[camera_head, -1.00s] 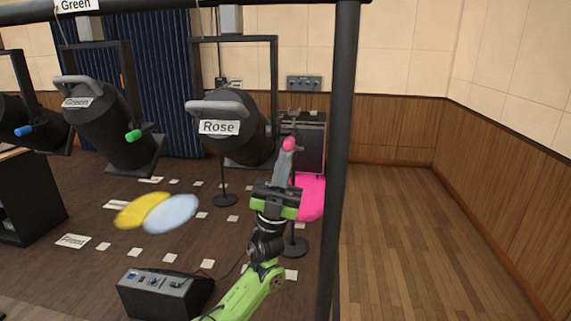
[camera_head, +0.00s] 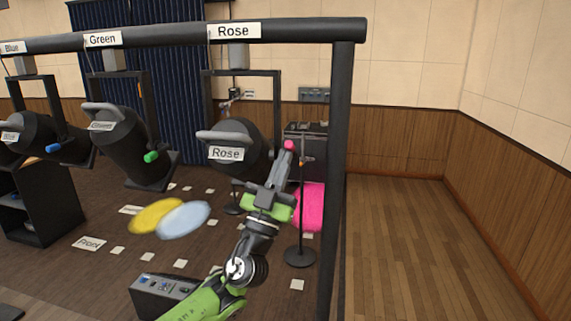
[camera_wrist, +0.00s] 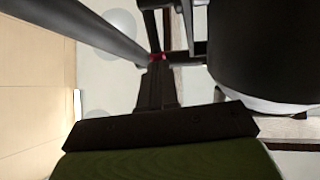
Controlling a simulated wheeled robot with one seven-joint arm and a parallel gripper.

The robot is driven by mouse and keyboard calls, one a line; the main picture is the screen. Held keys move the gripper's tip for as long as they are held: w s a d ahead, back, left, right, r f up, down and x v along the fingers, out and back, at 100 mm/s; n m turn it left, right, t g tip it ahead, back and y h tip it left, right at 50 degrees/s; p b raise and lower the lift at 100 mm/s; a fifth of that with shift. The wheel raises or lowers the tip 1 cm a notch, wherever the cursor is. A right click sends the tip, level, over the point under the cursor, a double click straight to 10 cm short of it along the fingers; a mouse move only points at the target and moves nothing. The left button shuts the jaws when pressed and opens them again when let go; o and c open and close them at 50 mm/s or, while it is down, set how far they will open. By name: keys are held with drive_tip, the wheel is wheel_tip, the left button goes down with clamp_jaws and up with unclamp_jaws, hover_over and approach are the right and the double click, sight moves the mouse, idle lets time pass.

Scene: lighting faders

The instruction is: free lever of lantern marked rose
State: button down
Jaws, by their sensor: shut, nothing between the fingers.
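The lantern marked Rose (camera_head: 243,132) is a black can with a grey handle, hung in a yoke from the overhead bar. Its lever has a pink knob (camera_head: 289,145) on the lantern's right side. My gripper (camera_head: 287,158) is shut, with its fingertips at or just below the pink knob. In the wrist view the closed fingers (camera_wrist: 156,75) point at the reddish-pink knob (camera_wrist: 157,57), which is partly hidden behind the fingertips. I cannot tell whether they touch. The dark lantern body (camera_wrist: 262,50) fills the right of the wrist view.
A thick black upright post (camera_head: 338,170) stands close to the right of my arm. The overhead bar (camera_head: 160,36) runs above. The Green lantern (camera_head: 122,140) with a green knob hangs to the left. A stand (camera_head: 300,255) and control box (camera_head: 165,287) are below. Floor at the right is clear.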

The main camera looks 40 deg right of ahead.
sight(286, 147)
drive_tip(key=r+y+p, duration=0.1)
drive_tip(key=r+n+y+p, duration=0.1)
drive_tip(key=p, duration=0.1)
drive_tip(key=r+y+p, duration=0.1)
drive_tip(key=shift+d+n+y+p, duration=0.3)
drive_tip(key=shift+p, duration=0.1)
drive_tip(key=p, duration=0.1)
drive_tip(key=y+p, duration=0.1)
drive_tip(key=p, duration=0.1)
drive_tip(key=shift+w+d+r+n+y, duration=0.25)
drive_tip(key=shift+w+r+n+y, duration=0.05)
drive_tip(key=shift+n, duration=0.1)
drive_tip(key=shift+f, duration=0.1)
